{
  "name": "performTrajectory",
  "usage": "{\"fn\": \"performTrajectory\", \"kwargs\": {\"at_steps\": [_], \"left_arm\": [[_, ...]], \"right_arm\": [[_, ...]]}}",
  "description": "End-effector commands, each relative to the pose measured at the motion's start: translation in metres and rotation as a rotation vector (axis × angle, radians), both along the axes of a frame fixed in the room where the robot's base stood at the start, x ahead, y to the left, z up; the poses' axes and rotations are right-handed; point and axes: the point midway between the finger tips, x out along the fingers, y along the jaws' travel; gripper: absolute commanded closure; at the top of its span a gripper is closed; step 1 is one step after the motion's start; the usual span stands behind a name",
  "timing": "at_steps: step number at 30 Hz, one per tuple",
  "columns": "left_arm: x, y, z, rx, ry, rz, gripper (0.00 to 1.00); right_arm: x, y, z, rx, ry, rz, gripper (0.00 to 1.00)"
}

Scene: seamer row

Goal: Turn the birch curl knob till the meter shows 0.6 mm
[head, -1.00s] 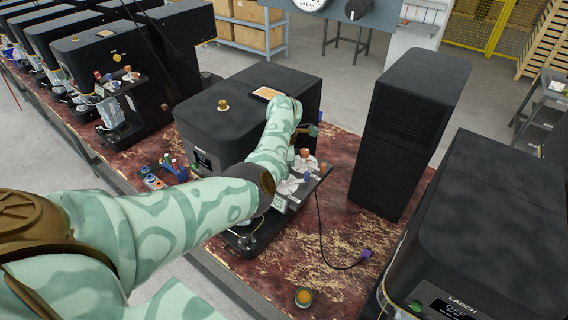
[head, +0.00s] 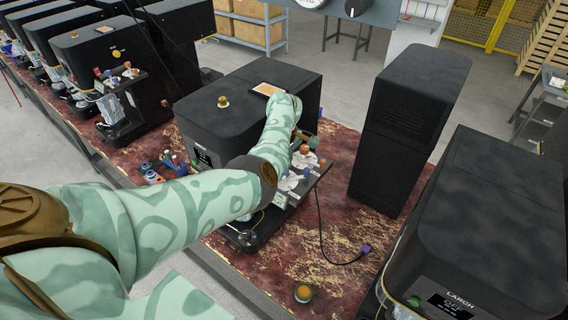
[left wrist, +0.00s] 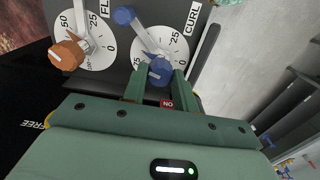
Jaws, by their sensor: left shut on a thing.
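In the left wrist view, my left gripper (left wrist: 158,85) is shut on a blue knob (left wrist: 158,70) at the lower end of a metal arm on the white dial (left wrist: 170,42) marked CURL. A second blue knob (left wrist: 123,16) is at the arm's upper end. In the head view, my left forearm covers part of the middle black machine (head: 250,100) and hides the fingers. That machine's small dark display (head: 203,157) is too small to read, and I cannot see a BIRCH label. My right gripper is not in view.
An orange knob (left wrist: 66,55) sits on the neighbouring dial marked FL. A black machine labelled LARCH (head: 490,220) and a tall black cabinet (head: 410,130) stand to the right. A round gauge (head: 308,3) is cut off at the top. The worn red bench (head: 330,270) has bare room in front.

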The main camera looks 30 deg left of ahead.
Motion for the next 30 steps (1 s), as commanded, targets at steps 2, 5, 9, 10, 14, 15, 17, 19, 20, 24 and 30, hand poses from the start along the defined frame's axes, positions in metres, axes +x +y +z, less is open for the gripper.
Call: {"fn": "performTrajectory", "kwargs": {"at_steps": [2, 5, 9, 10, 14, 15, 17, 19, 20, 24, 30], "left_arm": [[0.0012, 0.0007, 0.0018, 0.002, -0.004, -0.016, 0.95], [0.0013, 0.0008, 0.0019, 0.002, -0.004, -0.029, 0.95], [0.0013, 0.0009, 0.0021, 0.002, -0.004, -0.036, 0.95], [0.0013, 0.0009, 0.0021, 0.002, -0.004, -0.036, 0.95], [0.0013, 0.0010, 0.0022, 0.002, -0.004, -0.036, 0.95], [0.0014, 0.0010, 0.0022, 0.002, -0.004, -0.036, 0.95], [0.0014, 0.0010, 0.0023, 0.003, -0.004, -0.035, 0.95], [0.0014, 0.0011, 0.0023, 0.003, -0.004, -0.035, 0.61], [0.0014, 0.0010, 0.0023, 0.002, -0.004, -0.035, 0.53], [0.0009, 0.0007, 0.0015, 0.002, -0.003, -0.035, 0.50], [0.0006, 0.0003, 0.0029, 0.001, -0.001, -0.036, 0.50]], "right_arm": [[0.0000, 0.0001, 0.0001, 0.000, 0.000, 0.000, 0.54], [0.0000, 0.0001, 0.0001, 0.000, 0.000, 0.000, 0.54], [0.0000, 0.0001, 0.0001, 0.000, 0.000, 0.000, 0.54], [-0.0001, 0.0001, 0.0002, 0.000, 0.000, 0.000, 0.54], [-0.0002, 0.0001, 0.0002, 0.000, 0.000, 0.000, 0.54], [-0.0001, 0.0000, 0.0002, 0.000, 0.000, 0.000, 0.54], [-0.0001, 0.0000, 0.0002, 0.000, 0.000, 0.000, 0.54], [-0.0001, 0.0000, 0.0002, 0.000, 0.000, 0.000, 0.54], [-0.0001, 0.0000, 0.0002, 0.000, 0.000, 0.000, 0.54], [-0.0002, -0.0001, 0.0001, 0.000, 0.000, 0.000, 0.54], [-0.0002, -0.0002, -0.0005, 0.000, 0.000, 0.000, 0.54]]}}
